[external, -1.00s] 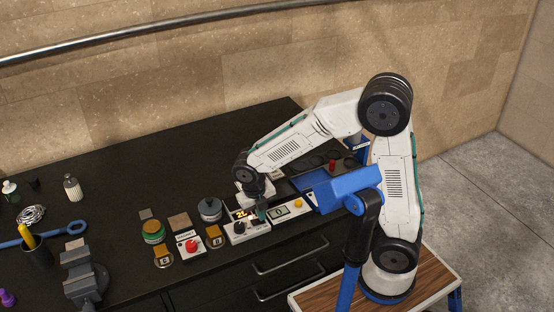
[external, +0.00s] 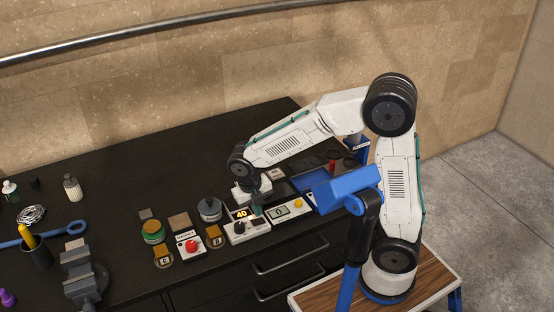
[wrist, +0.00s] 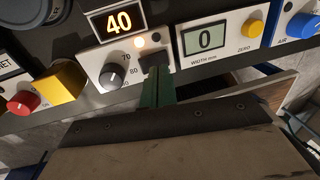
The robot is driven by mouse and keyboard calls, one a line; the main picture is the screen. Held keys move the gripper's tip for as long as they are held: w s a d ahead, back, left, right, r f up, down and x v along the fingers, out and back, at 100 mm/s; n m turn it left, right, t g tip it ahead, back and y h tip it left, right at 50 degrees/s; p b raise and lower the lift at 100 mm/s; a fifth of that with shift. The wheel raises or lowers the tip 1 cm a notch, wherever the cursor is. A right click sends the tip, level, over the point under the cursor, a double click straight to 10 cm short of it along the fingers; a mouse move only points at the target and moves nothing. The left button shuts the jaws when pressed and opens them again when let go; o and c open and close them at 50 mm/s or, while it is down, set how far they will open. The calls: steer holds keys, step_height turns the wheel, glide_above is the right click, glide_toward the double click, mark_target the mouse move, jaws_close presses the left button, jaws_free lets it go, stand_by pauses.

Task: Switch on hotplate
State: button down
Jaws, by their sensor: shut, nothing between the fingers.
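The hotplate's white control box (external: 246,235) stands near the bench's front edge. My gripper (external: 256,211) also shows above the box in the external view.
A width gauge (wrist: 208,39) reading 0 stands close on the right. A red-knobbed box (external: 189,246) and yellow blocks stand to the left. A vise (external: 82,270) is farther left. The bench behind is mostly clear.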

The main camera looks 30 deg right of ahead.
mark_target(263, 219)
step_height(263, 219, up, 12)
steer(key=d, duration=0.1)
steer(key=shift+d+f, duration=0.25)
steer(key=shift+d, duration=0.15)
steer(key=s+d+m+y, duration=0.1)
steer(key=s+d+m, duration=0.6)
steer(key=d+m, duration=0.5)
steer(key=s+d+m+t, duration=0.1)
steer(key=s+d+m, duration=0.7)
steer(key=m, duration=1.6)
steer(key=d, duration=0.5)
steer(key=shift+d+f+y, duration=0.15)
steer(key=shift+f+y, duration=0.2)
steer(key=shift+y, duration=0.05)
